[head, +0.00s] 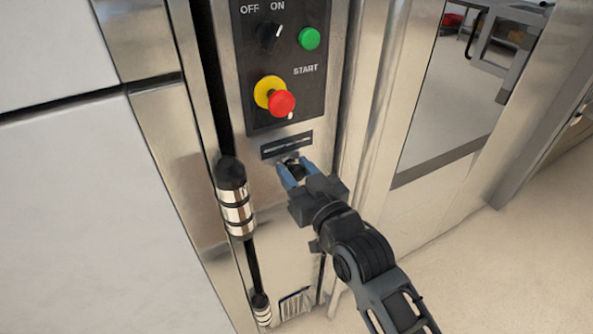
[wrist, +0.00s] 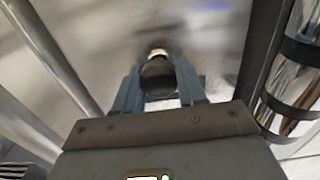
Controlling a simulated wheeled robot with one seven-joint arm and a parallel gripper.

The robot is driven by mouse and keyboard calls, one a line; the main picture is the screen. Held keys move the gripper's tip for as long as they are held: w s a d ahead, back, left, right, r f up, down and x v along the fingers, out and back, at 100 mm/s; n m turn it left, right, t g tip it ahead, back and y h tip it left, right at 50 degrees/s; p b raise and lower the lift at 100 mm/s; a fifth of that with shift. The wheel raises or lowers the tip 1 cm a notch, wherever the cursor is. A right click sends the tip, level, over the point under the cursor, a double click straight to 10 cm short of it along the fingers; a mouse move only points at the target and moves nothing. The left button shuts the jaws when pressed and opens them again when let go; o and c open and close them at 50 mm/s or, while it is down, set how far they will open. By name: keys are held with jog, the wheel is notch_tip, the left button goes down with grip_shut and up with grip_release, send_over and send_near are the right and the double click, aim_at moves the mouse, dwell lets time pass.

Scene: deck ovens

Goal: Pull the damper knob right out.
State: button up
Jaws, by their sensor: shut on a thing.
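The damper knob (wrist: 158,75) is a dark round knob with a pale metal collar behind it, seen in the wrist view between my two blue fingers. In the head view the knob (head: 294,171) shows as a small dark piece on the steel panel, just below a dark slotted plate (head: 287,145). My gripper (head: 292,175) is shut on the knob, with one finger on each side; it also shows in the wrist view (wrist: 158,88). How far the knob stands out from the panel is hard to tell, since my fingers hide part of it.
Above is a black control panel (head: 308,90) with an OFF/ON switch (head: 269,36), a green START button (head: 309,39) and a red stop button (head: 281,103) on yellow. A chrome-and-black hinge (head: 236,200) stands close on the left. The floor (head: 520,250) at right is clear.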

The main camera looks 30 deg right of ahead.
aim_at(299, 175)
grip_shut()
jog(key=shift+s+p, duration=0.4)
jog(key=shift+s, duration=2.3)
jog(key=o, duration=0.9)
grip_release()
jog(key=shift+s+b, duration=0.3)
jog(key=shift+s, duration=3.65)
jog(key=shift+s, duration=0.1)
